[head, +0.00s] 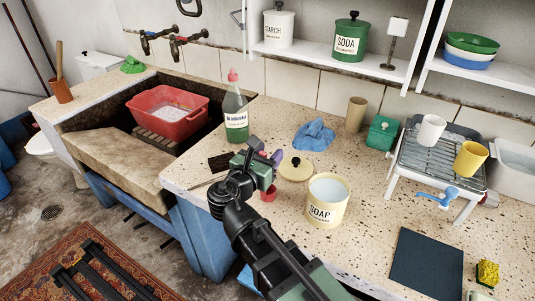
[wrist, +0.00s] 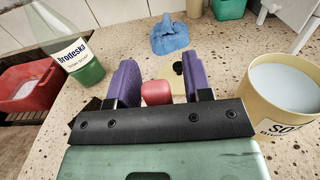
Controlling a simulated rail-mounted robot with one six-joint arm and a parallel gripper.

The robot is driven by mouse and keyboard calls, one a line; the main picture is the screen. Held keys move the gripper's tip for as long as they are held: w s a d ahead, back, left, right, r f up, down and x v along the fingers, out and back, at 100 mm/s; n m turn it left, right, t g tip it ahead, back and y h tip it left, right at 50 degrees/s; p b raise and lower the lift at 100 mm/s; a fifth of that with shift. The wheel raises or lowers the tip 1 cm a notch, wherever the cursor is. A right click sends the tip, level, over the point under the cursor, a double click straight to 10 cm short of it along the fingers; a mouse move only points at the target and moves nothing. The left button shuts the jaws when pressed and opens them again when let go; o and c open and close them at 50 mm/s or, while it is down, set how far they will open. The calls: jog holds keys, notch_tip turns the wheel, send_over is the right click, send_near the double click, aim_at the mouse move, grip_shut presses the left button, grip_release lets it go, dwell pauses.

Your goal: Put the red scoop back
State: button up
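The red scoop (head: 268,193) is on the speckled counter, left of the soap tin, partly hidden by my arm. In the wrist view the scoop (wrist: 157,92) shows between my two purple fingers, with a gap visible on its right. My gripper (head: 266,151) is open; whether the fingers reach down around the scoop I cannot tell. The cream SOAP tin (head: 327,212) stands open, with pale contents near its rim; it also shows at the right of the wrist view (wrist: 262,105). Its likely lid (head: 295,169), cream with a dark knob, lies on the counter behind it.
A green-liquid bottle (head: 235,112) stands left of my gripper by the trough. A blue cloth (head: 314,135), a beige cup (head: 356,114) and a green box (head: 382,132) are behind. A rack (head: 437,157) with mugs stands right. A dark mat (head: 427,263) lies front right.

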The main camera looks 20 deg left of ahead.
jog(key=shift+r, duration=0.1)
jog(key=v, duration=1.2)
jog(key=shift+r, duration=0.1)
